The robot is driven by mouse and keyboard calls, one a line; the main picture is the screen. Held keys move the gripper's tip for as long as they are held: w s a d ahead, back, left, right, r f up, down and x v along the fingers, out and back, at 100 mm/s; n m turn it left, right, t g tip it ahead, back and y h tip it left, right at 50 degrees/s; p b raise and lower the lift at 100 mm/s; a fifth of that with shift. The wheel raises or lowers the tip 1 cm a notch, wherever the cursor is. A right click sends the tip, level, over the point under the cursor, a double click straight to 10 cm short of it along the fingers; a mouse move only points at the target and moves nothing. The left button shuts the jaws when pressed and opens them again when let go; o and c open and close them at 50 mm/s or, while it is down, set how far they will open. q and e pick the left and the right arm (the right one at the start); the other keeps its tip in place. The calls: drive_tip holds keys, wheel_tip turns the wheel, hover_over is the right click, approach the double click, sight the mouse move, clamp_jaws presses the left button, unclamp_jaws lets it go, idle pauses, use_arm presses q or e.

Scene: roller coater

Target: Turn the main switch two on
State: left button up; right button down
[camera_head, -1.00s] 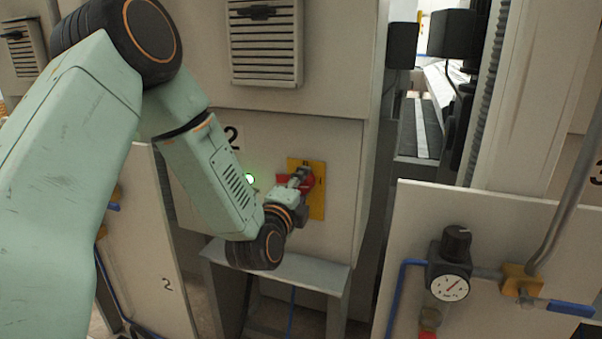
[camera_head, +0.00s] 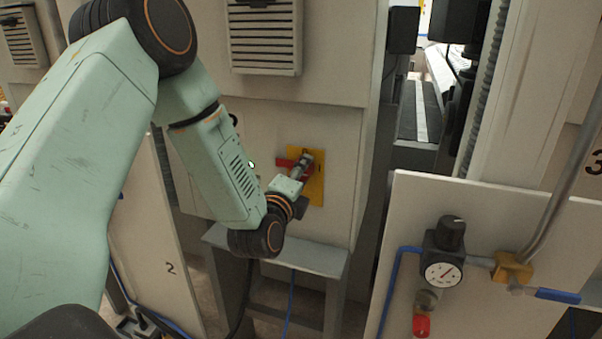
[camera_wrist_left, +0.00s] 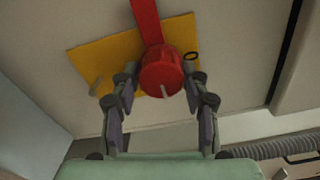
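The main switch is a red rotary knob with a bar handle (camera_wrist_left: 160,73) on a yellow plate (camera_wrist_left: 93,60). In the head view the red handle (camera_head: 284,163) lies roughly sideways on the plate (camera_head: 319,188), on the pale cabinet (camera_head: 335,135). My left gripper (camera_head: 304,164) is at the switch and partly covers it. In the left wrist view its two fingers (camera_wrist_left: 161,78) stand apart on either side of the round knob, with narrow gaps seeming to show. Contact is hard to tell. My right gripper is not in view.
A small white lamp (camera_head: 251,164) shows beside my left arm. A metal ledge (camera_head: 300,258) is below the switch. At the right a panel (camera_head: 480,225) carries a gauge (camera_head: 443,273) and a blue-handled valve (camera_head: 556,295). A vent (camera_head: 265,40) is above.

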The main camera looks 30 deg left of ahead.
use_arm(q)
drive_tip(key=o, duration=0.3)
drive_tip(key=shift+s, duration=0.25)
drive_tip(key=v, duration=1.1)
drive_tip(key=shift+s+d, duration=0.2)
drive_tip(key=shift+s, duration=0.05)
drive_tip(key=shift+n, duration=0.3)
